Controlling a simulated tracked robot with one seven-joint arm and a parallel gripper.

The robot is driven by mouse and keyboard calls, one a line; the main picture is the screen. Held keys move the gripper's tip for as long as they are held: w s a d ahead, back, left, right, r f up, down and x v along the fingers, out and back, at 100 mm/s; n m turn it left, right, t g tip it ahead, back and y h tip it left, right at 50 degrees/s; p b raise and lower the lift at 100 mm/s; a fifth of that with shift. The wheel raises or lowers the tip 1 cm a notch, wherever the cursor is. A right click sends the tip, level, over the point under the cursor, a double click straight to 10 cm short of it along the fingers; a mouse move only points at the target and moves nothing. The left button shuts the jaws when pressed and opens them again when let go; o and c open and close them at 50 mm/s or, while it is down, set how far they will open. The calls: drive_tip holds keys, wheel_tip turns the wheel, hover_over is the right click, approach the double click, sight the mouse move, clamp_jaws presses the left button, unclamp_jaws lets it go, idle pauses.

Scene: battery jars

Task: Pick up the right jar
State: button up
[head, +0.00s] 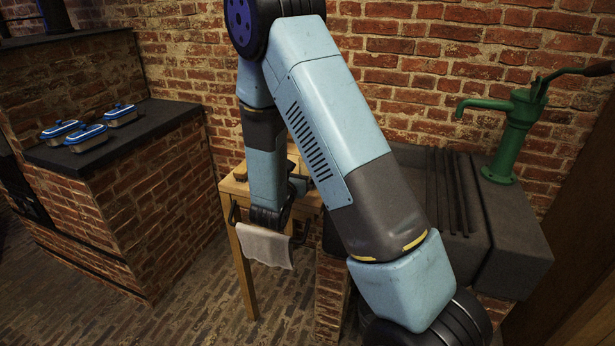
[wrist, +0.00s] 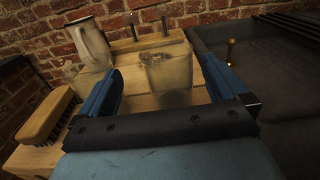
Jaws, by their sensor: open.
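In the wrist view my gripper (wrist: 155,52) is open over a wooden table (wrist: 145,102), with one blue finger on each side of the picture. A clear glass jar (wrist: 168,72) stands upright on the table and shows between the two fingers, nearer the right one. I see no finger touching it; whether it is within their reach I cannot tell. A second clear shape, seemingly another jar (wrist: 88,76), is to its left, partly hidden by the left finger. In the head view my arm hides the jars and the fingertips.
A metal jug (wrist: 91,42) and a wooden block with dark handles (wrist: 150,42) stand behind the jars. A brush (wrist: 47,116) lies at left. A dark sink (head: 480,230) with a green pump (head: 520,125) is at right. A cloth (head: 264,247) hangs at the table's front.

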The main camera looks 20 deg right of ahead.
drive_tip(key=shift+s+d+r+x, duration=0.1)
drive_tip(key=shift+r+x, duration=0.05)
drive_tip(key=shift+x, duration=0.75)
drive_tip(key=shift+s+d+r+x, duration=0.1)
drive_tip(key=shift+x, duration=0.8)
drive_tip(key=shift+d+r+x, duration=0.1)
drive_tip(key=shift+r+x, duration=0.05)
drive_tip(key=shift+x, duration=0.8)
drive_tip(key=shift+s, duration=0.1)
drive_tip(key=shift+c, duration=0.3)
drive_tip(key=c, duration=1.4)
drive_tip(key=shift+r, duration=0.1)
